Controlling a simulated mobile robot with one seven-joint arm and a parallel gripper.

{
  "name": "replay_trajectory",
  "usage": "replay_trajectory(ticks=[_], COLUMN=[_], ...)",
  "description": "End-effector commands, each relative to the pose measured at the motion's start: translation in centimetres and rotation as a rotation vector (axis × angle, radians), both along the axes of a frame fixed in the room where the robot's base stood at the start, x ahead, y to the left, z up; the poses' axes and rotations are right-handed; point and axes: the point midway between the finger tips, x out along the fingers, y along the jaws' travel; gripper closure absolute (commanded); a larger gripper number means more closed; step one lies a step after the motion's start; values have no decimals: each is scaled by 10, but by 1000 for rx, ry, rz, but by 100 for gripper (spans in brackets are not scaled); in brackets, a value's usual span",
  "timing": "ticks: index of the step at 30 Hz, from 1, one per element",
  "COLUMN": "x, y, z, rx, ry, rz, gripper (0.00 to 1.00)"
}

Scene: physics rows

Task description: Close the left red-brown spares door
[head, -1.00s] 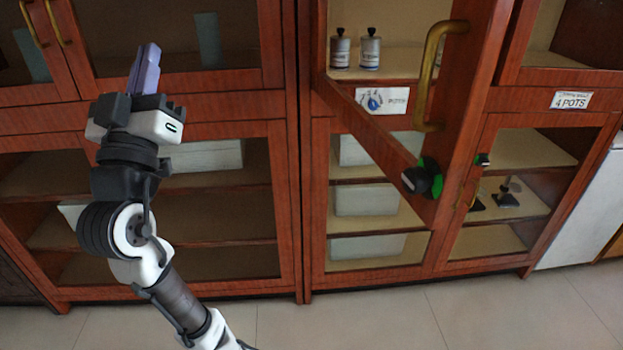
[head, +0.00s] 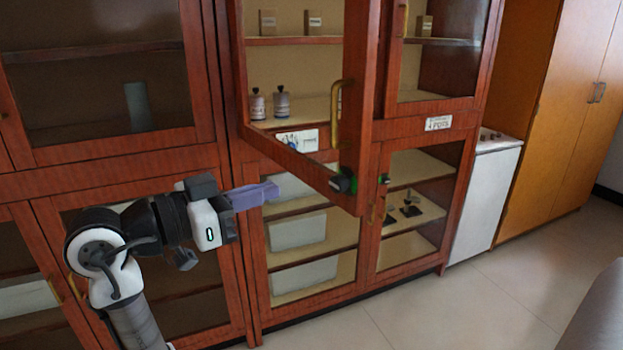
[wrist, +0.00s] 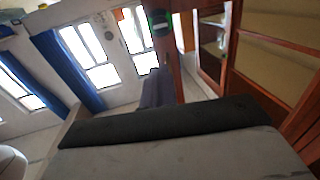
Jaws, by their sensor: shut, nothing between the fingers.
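The red-brown door (head: 358,100) in the head view stands open, swung out from the upper cabinet, with a brass handle (head: 336,113) and a black knob (head: 342,182) near its lower free corner. My gripper (head: 272,192) is shut and empty. In the head view its purple fingers appear left of and below the door's bottom rail. In the wrist view the purple fingers (wrist: 157,90) show near a red-brown upright with a green patch. I cannot tell whether they touch the door.
Bottles (head: 270,104) and small boxes stand on the shelves behind the open door. Glazed lower cabinets (head: 300,235) hold pale bins. A white unit (head: 485,195) and an orange-brown cupboard (head: 560,120) stand at the right. The tiled floor (head: 430,310) in front is clear.

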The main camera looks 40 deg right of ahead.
Motion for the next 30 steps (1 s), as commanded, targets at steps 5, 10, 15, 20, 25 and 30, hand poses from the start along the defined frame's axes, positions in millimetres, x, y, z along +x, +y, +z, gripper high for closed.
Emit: replay_trajectory(ticks=[5, 10, 15, 20, 25, 30], x=[-2, -4, -5, -7, -7, -7], y=[-20, -55, -92, -118, -135, -139], z=[1, 2, 2, 2, 1, 0], rx=[2, 2, 2, 1, 1, 0], ry=[1, 2, 3, 2, 3, 1], rz=[-7, -7, -6, -4, -1, 0], gripper=[100, 100, 100, 100, 100, 100])
